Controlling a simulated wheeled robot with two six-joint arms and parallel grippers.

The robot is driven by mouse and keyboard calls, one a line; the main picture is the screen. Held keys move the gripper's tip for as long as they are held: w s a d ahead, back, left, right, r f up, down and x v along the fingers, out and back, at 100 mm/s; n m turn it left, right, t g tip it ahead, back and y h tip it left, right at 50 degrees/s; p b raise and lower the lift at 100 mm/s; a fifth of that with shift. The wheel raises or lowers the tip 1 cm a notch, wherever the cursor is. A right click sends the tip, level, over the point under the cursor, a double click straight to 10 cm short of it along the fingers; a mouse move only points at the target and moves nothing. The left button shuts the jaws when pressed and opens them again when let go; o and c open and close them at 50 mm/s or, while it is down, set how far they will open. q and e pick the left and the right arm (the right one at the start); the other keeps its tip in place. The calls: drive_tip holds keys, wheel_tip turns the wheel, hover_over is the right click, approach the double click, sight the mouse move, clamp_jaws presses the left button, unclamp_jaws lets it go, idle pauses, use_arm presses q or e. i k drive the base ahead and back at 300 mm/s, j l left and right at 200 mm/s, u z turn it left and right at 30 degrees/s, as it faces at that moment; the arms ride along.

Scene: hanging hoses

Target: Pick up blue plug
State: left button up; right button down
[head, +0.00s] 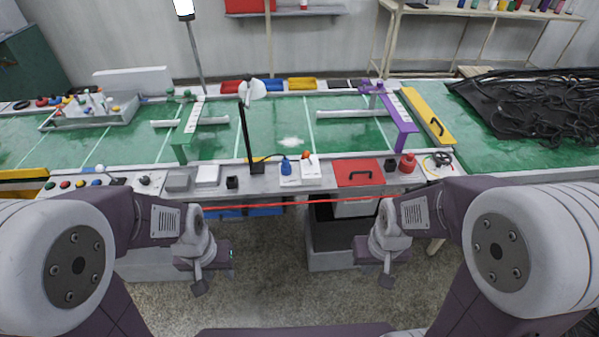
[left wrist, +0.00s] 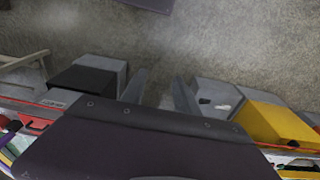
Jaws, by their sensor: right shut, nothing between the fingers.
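The blue plug (head: 286,166) stands upright on a white block (head: 290,181) near the front edge of the bench, at the middle of the head view. A similar block beside it carries an orange-tipped plug (head: 306,158). My left gripper (head: 199,287) hangs low in front of the bench, left of the blue plug and apart from it. In the left wrist view its two fingers (left wrist: 159,92) stand apart with only floor between them. My right gripper (head: 388,281) hangs low to the right, shut and empty. The blue plug does not show in the left wrist view.
A black post with a lamp (head: 246,135) stands just left of the plug. A red panel with a handle (head: 359,172) and a red container (head: 408,162) lie to its right. Green (head: 187,125) and purple (head: 398,115) frames stand farther back. A red line (head: 290,205) runs along the bench front.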

sight(286, 163)
drive_tip(key=i+l+z, duration=0.1)
drive_tip(key=i, duration=0.25)
drive_tip(key=i+l+z, duration=0.15)
drive_tip(key=i+l, duration=0.15)
drive_tip(key=i+l+z, duration=0.1)
drive_tip(key=i, duration=0.4)
